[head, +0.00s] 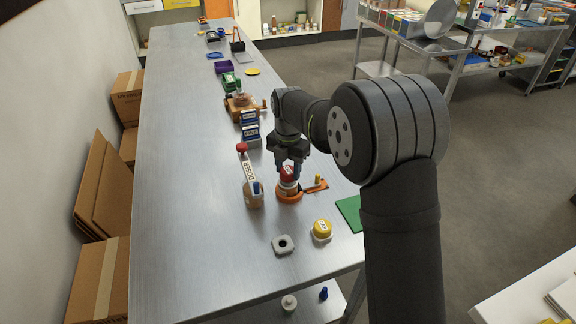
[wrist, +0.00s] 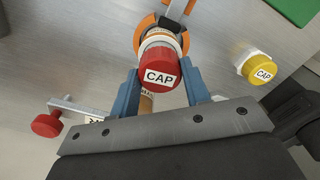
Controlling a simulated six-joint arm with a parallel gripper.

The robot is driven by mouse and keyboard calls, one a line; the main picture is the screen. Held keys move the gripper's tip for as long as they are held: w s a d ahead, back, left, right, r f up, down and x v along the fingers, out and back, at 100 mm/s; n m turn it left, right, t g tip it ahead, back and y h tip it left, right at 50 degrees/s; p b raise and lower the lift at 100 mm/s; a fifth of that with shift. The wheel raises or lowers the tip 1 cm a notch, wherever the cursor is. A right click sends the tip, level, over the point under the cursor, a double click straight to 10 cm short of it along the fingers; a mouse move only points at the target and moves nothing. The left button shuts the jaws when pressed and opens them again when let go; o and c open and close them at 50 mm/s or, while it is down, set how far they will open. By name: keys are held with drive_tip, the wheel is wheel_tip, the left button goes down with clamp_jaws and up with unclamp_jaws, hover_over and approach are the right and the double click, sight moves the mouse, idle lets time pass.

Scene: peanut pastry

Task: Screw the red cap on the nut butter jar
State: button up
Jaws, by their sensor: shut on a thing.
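The red cap (wrist: 159,70), marked "CAP", is between the two blue fingers of my gripper (wrist: 162,88) in the wrist view. In the head view the red cap (head: 288,173) is at the top of the nut butter jar (head: 288,187), under my gripper (head: 290,163). My gripper is shut on the cap from above. The jar stands in an orange ring holder (head: 290,198) on the steel table. The cap hides the jar's mouth, so I cannot tell how far the thread is engaged.
A yellow cap (head: 322,228) and a grey block with a hole (head: 283,244) lie nearer. A green mat (head: 350,212) is at the right edge. Blue-labelled boxes (head: 250,130) stand behind.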

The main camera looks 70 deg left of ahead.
sight(288, 170)
drive_tip(key=shift+f, duration=0.25)
drive_tip(key=o, duration=1.2)
wheel_tip(288, 170, up, 17)
drive_tip(key=shift+r, duration=0.15)
idle(0.3)
wheel_tip(288, 170, down, 18)
drive_tip(key=shift+r, duration=0.35)
idle(0.5)
